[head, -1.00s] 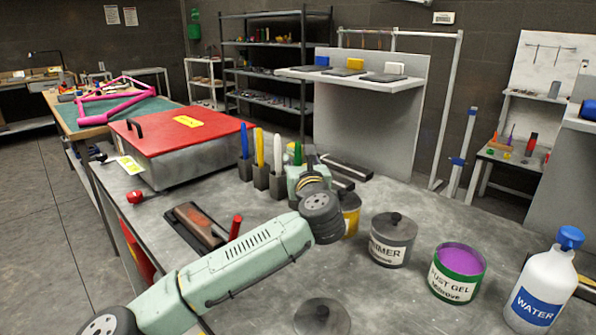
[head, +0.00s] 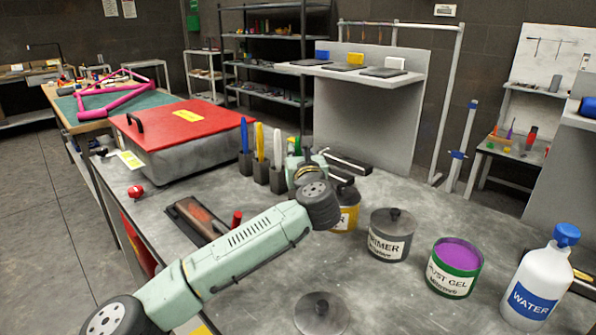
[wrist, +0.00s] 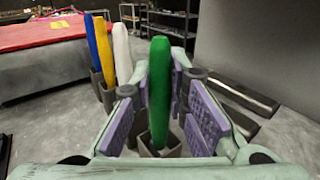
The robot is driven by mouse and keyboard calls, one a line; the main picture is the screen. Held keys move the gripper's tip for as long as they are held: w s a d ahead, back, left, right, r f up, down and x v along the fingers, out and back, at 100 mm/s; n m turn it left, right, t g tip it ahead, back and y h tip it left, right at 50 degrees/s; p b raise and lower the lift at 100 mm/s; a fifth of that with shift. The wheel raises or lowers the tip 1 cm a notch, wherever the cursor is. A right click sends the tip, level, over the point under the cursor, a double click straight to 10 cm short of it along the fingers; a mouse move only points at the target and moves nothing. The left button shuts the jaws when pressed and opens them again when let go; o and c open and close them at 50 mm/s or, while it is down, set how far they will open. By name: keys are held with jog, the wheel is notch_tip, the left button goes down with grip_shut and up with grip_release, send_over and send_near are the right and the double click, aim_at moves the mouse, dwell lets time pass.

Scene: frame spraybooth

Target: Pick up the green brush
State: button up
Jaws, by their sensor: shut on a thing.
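The green brush (wrist: 160,92) stands upright between the purple-padded fingers of my gripper (wrist: 161,100) in the wrist view. My gripper is shut on its handle. The brush's lower end is in a grey square holder (wrist: 159,148), partly hidden by the fingers. In the head view only the top of the green brush (head: 297,145) shows behind my gripper (head: 304,165). Blue (head: 244,135), yellow (head: 260,141) and white (head: 277,147) brushes stand in their own holders to the left.
A red-lidded box (head: 175,126) stands behind left. Dark bars (head: 347,163) lie right of the gripper. A yellow can (head: 347,213), a primer can (head: 390,236), a rust gel tub (head: 455,266) and a water bottle (head: 541,289) line the right side. A grey panel rises behind.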

grip_shut()
notch_tip(320, 180, up, 12)
jog(key=shift+r+b, duration=0.1)
jog(key=shift+b, duration=1)
jog(key=s+d+b, duration=0.2)
jog(key=s+b, duration=0.2)
jog(key=s, duration=1.3)
jog(key=shift+s+d+b, duration=0.35)
jog(key=shift+s+d, duration=0.05)
